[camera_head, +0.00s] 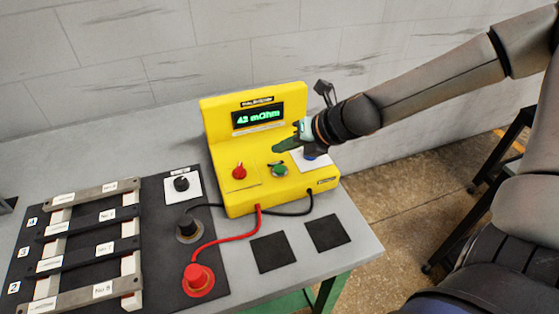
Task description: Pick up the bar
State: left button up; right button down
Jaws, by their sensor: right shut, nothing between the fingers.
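Several long flat bars lie across a pale rack (132,270) at the left. They are a grey bar (92,194), a dark bar (88,223), another dark bar (88,254) and a grey-brown bar (85,295) nearest me, all with white labels. My right gripper (283,149) is shut and empty, far to the right of the bars. It is over the yellow meter (225,195), close above its green button; I cannot tell whether it touches. The meter's display reads 42 mOhm. My left gripper is out of view.
A red terminal (199,281) and a black terminal (189,230) are wired to the meter. A black knob (182,184) sits on a white plate. Two black square pads (272,252) (327,232) lie near the table's front right edge. Clear table (345,265) surrounds them.

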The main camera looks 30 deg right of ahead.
aim_at(101, 191)
jog(key=k+l, duration=0.3)
jog(key=k, duration=0.15)
jog(key=k+l, duration=0.25)
jog(key=k, duration=0.2)
